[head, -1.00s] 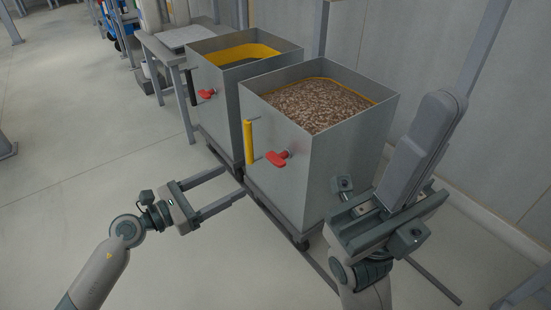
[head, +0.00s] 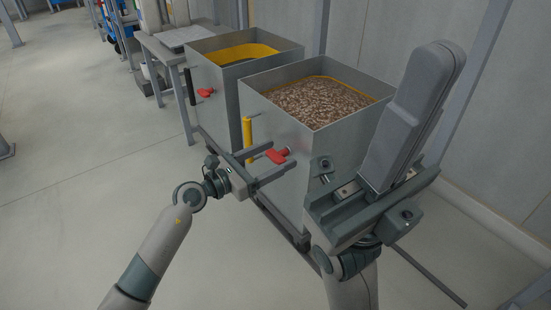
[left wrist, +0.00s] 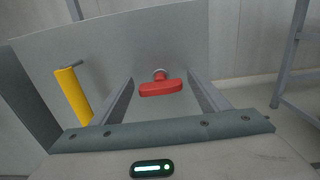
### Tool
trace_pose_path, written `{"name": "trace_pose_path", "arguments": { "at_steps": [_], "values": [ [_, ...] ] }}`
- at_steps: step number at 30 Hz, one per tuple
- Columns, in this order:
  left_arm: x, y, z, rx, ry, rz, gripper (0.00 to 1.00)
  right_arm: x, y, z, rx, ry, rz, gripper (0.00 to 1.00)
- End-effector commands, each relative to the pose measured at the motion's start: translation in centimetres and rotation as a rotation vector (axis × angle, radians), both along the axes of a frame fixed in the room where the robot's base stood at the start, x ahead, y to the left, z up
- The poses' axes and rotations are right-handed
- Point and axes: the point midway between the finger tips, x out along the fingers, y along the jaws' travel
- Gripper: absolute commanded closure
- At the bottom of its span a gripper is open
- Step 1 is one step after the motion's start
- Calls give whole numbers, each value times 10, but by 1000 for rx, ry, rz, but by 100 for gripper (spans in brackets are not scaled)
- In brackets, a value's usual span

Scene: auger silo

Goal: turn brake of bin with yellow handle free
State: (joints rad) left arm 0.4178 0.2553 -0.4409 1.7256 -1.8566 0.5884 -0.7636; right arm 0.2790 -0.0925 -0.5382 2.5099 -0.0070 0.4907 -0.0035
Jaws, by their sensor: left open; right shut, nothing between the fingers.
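The bin with the yellow handle (head: 290,135) is the nearer grey bin in the head view, filled with brown pellets. Its upright yellow handle (head: 247,138) is on the front face; it also shows in the left wrist view (left wrist: 72,95). Its brake is a red T-shaped knob (head: 277,156), which lies crosswise, nearly level, in the left wrist view (left wrist: 160,88). My left gripper (head: 283,157) is open, its fingers reaching toward the bin face on either side of the knob; contact cannot be told. My right gripper (head: 441,58) is shut and empty, pointing up to the bin's right.
A second grey bin (head: 220,110) with a black handle (head: 190,87) and its own red knob (head: 206,92) stands behind on the left, with a yellow interior. A grey table (head: 165,54) is beyond it. Floor at left is clear; a wall runs behind the bins.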

Motion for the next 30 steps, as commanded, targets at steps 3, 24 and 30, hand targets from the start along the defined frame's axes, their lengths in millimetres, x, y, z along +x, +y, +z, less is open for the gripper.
{"name": "trace_pose_path", "arguments": {
  "at_steps": [3,24,30],
  "values": [
    [3,-5,0,-1,1,-1,31,-2,1,2,-1,-13,3,100],
    [3,-5,0,-2,5,-1,72,-2,1,2,-2,-11,3,100],
    [4,-5,2,-21,32,0,72,-1,-3,6,3,-6,-8,100]
  ]
}}
